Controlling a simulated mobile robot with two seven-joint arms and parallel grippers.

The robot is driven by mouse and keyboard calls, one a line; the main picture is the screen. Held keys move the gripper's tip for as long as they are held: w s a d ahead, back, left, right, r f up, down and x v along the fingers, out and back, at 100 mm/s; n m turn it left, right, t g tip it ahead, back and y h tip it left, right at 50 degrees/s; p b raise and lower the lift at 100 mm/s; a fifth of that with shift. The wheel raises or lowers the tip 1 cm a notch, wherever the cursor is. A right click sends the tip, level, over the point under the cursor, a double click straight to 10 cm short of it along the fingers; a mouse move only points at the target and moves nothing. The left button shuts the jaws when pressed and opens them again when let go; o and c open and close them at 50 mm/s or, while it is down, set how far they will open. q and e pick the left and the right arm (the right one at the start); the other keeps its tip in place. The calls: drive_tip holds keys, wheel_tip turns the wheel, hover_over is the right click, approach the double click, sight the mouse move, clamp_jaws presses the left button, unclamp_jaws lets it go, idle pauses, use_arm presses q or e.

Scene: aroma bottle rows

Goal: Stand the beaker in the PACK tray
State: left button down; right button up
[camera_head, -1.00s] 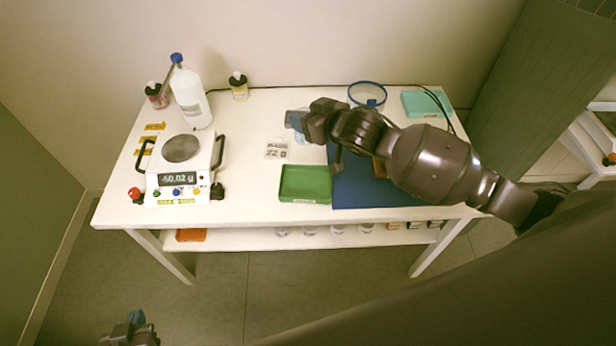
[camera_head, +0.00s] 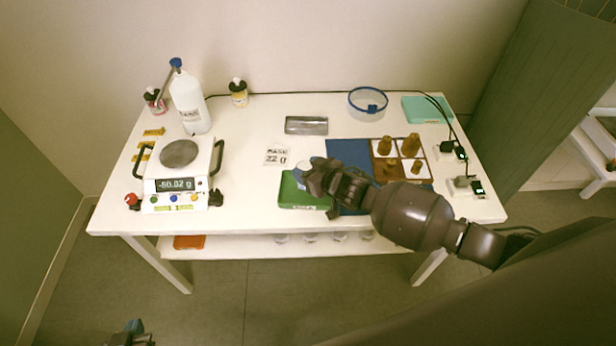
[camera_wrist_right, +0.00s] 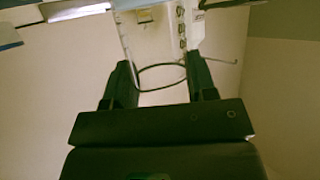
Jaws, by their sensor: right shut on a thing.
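The clear beaker (camera_head: 302,170) is in my right gripper (camera_head: 308,181), above the green tray (camera_head: 290,196) at the table's front middle. In the right wrist view its round rim (camera_wrist_right: 162,64) shows between the two fingers of the right gripper (camera_wrist_right: 160,82), which is shut on it. Whether the beaker's base touches the tray floor is hidden. The gripper covers the tray's right part, and any PACK lettering is too small to read. My left gripper (camera_head: 131,332) is at the bottom left edge, off the table; its jaws are unclear.
A blue mat (camera_head: 348,152) and a brown rack (camera_head: 384,148) with several weights lie right of the tray. A grey tray (camera_head: 306,125) lies behind. A scale (camera_head: 180,183) stands left, a white bottle (camera_head: 190,106) behind it. The table between scale and green tray is clear.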

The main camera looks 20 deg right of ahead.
wheel_tip(320, 180, down, 3)
drive_tip(key=shift+r, duration=0.2)
drive_tip(key=shift+f, duration=0.25)
drive_tip(key=shift+b, duration=0.3)
drive_tip(key=o, duration=0.9)
drive_tip(key=shift+f, duration=0.1)
